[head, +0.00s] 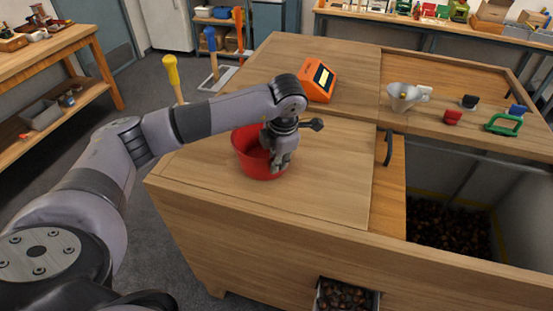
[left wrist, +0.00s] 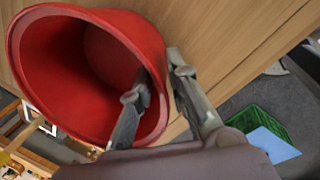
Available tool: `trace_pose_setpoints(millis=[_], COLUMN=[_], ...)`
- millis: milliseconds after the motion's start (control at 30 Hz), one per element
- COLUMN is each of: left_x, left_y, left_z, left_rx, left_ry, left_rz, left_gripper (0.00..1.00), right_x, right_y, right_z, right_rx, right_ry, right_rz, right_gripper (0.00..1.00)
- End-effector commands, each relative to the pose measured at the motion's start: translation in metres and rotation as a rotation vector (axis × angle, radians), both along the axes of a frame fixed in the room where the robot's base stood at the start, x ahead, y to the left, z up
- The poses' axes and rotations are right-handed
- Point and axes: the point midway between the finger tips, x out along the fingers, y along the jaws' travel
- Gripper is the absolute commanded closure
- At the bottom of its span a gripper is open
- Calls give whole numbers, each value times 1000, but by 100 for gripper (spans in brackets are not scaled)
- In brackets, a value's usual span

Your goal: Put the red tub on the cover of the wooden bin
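The red tub (head: 250,163) stands upright on the flat wooden cover (head: 325,185) of the wooden bin (head: 270,240), near its left edge. My left gripper (head: 278,165) points down at the tub's right side. In the left wrist view, the tub (left wrist: 85,15) looks empty. One finger of the left gripper (left wrist: 158,75) is inside the tub and the other is outside, with the wall between them. The fingertips look apart, though contact with the wall is hard to judge. My right gripper is not in view.
An orange device (head: 318,84) stands behind the tub. A funnel-like white item (head: 402,97), small blocks and a green frame (head: 503,125) lie to the right. A dark handle (head: 388,148) stands right of the tub. The bin's open right side holds chestnuts (head: 450,228).

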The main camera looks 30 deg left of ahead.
Motion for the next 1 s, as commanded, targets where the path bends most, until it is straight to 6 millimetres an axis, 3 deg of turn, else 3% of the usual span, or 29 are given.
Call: trace_pose_setpoints(millis=[467, 533, 833, 1000], left_x=[0, 0, -7, -11], left_y=[0, -2, -13, -18], left_z=[5, 8, 71, 103], left_rx=[0, 0, 0, 1], left_ry=[0, -4, -8, -4], left_rz=[0, -1, -2, -1], left_gripper=[75, 75, 75, 75], right_x=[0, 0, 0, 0], right_y=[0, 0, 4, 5], right_z=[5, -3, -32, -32], right_rx=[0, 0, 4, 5], right_ry=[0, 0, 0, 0], right_rz=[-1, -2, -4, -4], right_gripper=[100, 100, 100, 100])
